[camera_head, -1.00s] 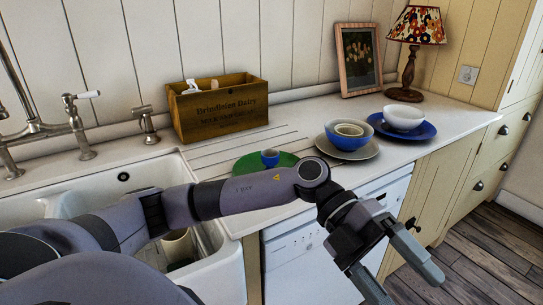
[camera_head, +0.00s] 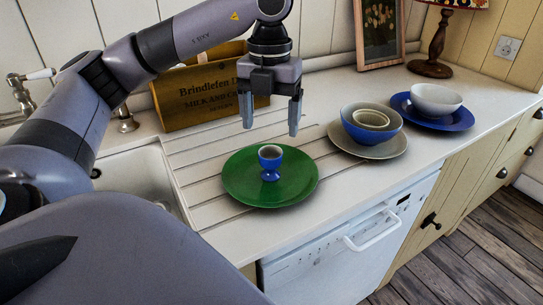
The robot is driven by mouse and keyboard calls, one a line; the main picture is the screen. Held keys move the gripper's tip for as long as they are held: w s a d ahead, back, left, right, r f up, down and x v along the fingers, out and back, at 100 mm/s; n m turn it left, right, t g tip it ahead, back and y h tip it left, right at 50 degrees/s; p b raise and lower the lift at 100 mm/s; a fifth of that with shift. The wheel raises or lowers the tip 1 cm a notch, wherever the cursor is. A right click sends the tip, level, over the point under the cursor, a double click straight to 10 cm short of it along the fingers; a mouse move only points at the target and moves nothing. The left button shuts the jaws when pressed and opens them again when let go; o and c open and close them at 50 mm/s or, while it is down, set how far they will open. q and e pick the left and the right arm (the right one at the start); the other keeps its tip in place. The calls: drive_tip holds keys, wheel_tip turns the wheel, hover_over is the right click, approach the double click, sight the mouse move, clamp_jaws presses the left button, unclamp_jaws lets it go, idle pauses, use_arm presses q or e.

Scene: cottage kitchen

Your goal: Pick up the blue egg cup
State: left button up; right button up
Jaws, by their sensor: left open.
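The blue egg cup (camera_head: 270,173) stands upright on a green plate (camera_head: 241,191) on the worktop, just right of the sink. Its inside shows pale at the top. My left gripper (camera_head: 270,118) is open and empty, pointing down. In the picture it is above the egg cup, with its fingertips apart from the cup and the plate. My right gripper is not in view.
A wooden crate (camera_head: 190,103) stands behind the plate, partly hidden by my left arm. To the right are stacked bowls (camera_head: 357,133) on a grey plate (camera_head: 385,152), then a white bowl (camera_head: 436,97) on a blue plate (camera_head: 459,120). The sink (camera_head: 136,178) is at left.

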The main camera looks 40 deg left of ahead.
sight(271, 147)
use_arm(q)
drive_tip(key=f, duration=0.7)
drive_tip(key=shift+w+a+p, duration=0.15)
drive_tip(key=shift+w+p, duration=0.05)
drive_tip(key=shift+p, duration=0.1)
drive_tip(key=shift+r, duration=0.1)
drive_tip(key=c, duration=1.1)
